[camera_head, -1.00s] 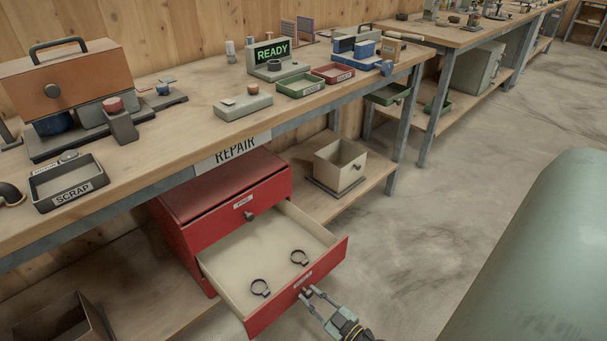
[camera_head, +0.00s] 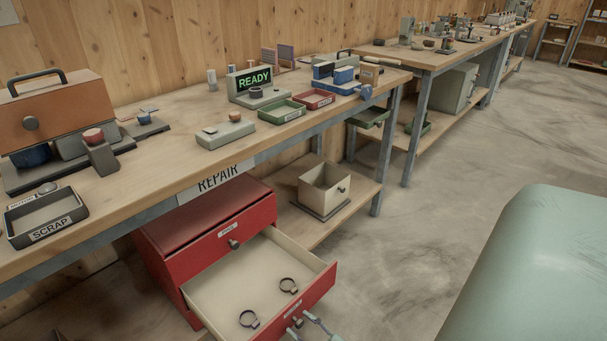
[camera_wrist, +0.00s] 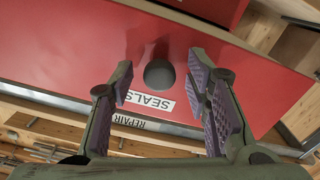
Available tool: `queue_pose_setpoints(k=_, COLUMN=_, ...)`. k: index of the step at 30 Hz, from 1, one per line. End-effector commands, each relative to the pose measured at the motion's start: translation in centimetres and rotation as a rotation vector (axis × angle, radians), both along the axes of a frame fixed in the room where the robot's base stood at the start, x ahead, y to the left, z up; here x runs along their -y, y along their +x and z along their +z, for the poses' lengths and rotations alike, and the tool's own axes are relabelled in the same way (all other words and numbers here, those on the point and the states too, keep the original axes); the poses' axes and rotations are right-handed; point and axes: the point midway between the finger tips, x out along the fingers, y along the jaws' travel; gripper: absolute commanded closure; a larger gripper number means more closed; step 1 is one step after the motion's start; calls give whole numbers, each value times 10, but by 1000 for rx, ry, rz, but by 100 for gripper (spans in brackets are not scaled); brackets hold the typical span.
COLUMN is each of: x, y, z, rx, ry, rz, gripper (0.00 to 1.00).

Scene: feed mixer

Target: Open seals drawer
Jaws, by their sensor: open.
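The seals drawer (camera_head: 316,289) is the lower drawer of a red cabinet (camera_head: 213,219) under the bench, and it stands pulled well out. Two dark ring clamps, a nearer one (camera_head: 249,319) and a farther one (camera_head: 288,285), lie on its pale floor. In the wrist view its red front carries a SEALS label (camera_wrist: 151,103), upside down, and a dark round knob (camera_wrist: 159,74). My gripper (camera_wrist: 163,88) is open and empty, its fingers on either side of the knob in the picture with gaps showing. In the head view my gripper (camera_head: 308,324) is at the drawer front, partly cut off.
The upper drawer (camera_head: 230,240) is shut. A small beige bin (camera_head: 325,187) stands on the lower shelf to the right. The bench above holds a SCRAP tray (camera_head: 45,218) and a READY display (camera_head: 249,82). A green rounded body (camera_head: 535,270) fills the lower right; open floor lies between.

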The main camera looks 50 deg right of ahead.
Motion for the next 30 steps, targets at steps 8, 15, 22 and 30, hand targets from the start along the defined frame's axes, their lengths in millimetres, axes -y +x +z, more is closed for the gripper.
queue_pose_setpoints(k=8, x=0, y=0, z=14, rx=-1, ry=-4, rz=0, gripper=56)
queue_pose_setpoints(k=15, x=0, y=0, z=61, rx=0, ry=-5, rz=1, gripper=56)
queue_pose_setpoints(k=22, x=0, y=0, z=93, rx=0, ry=-1, rz=1, gripper=56)
queue_pose_setpoints(k=30, x=0, y=0, z=100, rx=0, ry=1, rz=0, gripper=56)
